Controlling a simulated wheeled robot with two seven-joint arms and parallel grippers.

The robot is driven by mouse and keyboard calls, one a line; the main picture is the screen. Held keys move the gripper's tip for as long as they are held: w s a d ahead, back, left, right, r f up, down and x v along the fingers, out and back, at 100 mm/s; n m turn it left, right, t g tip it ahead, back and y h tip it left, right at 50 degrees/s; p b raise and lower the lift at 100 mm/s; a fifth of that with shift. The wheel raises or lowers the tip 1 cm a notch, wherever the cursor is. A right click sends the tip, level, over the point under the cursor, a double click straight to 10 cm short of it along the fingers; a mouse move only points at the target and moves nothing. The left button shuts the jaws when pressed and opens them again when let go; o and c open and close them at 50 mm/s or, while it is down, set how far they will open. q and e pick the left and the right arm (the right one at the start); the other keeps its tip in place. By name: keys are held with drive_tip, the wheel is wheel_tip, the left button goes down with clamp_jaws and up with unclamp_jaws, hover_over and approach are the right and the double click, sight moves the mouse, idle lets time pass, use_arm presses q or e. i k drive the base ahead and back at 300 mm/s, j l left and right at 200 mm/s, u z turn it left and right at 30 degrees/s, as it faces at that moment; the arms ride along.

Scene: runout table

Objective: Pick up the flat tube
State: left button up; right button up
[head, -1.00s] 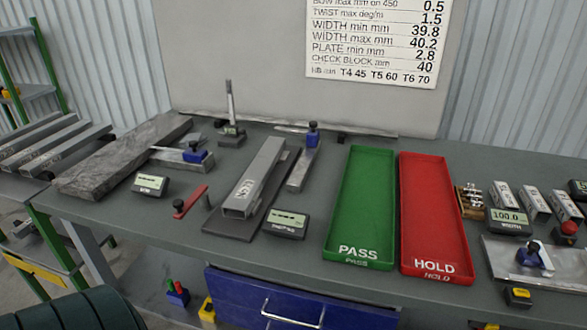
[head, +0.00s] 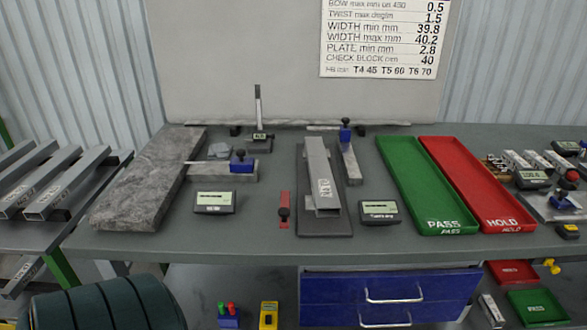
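A grey rectangular tube (head: 319,172) with a white label lies lengthwise on a dark flat plate (head: 325,228) near the middle of the bench, its open end facing me. Several similar grey tubes (head: 60,185) with labels lie side by side on a rack at the far left. The frames do not make clear which one is meant by the flat tube. Neither of my grippers is in view.
A grey stone slab (head: 145,180) lies at the bench's left. Small displays (head: 214,202) and a blue-knobbed gauge (head: 346,150) stand near the plate. The green PASS tray (head: 425,185) and red HOLD tray (head: 475,185) are at the right. The front bench strip is mostly clear.

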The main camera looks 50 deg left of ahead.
sight(327, 203)
drive_tip(key=k+j, duration=0.7)
